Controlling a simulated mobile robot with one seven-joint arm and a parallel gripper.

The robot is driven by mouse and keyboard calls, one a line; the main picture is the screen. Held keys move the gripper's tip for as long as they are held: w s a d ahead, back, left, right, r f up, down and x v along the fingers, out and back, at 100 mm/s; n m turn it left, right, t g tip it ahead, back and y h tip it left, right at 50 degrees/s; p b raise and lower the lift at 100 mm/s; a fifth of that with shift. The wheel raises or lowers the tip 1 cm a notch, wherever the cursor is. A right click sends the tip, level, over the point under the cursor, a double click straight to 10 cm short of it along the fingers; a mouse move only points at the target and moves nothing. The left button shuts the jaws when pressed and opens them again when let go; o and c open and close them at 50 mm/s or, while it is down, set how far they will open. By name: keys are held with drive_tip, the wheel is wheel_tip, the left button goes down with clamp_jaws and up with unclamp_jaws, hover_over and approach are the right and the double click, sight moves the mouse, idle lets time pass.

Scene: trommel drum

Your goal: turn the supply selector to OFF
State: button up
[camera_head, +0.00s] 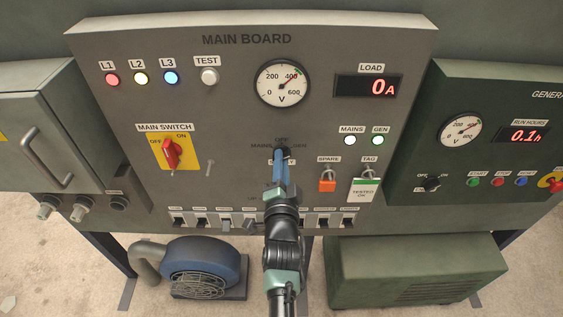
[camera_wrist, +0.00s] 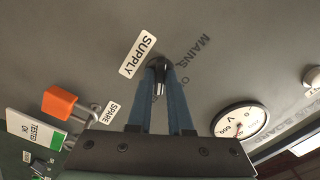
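The supply selector (camera_wrist: 159,65) is a small dark knob on the grey main board (camera_head: 225,75). Its SUPPLY label (camera_wrist: 138,55) shows in the wrist view, with MAINS and part of OFF printed beside the knob. In the head view MAINS is left, OFF above and GEN right of it. My gripper (camera_head: 281,153) is at the selector, with its blue fingers closed on either side of the knob; the fingertips (camera_wrist: 160,80) appear to touch it. The fingers cover most of the knob, so its pointing direction is hard to read.
A padlock marked SPARE (camera_head: 327,185) and a tagged padlock (camera_head: 364,189) hang to the right. A row of breakers (camera_head: 200,219) runs below. The red main switch (camera_head: 171,153) is at the left; a voltmeter (camera_head: 282,83) is above.

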clamp_jaws()
drive_tip(key=shift+f+n, duration=0.1)
drive_tip(key=shift+n, duration=0.3)
drive_tip(key=shift+n+b, duration=2.85)
drive_tip(key=shift+n, duration=2.65)
drive_tip(key=o, duration=0.5)
unclamp_jaws()
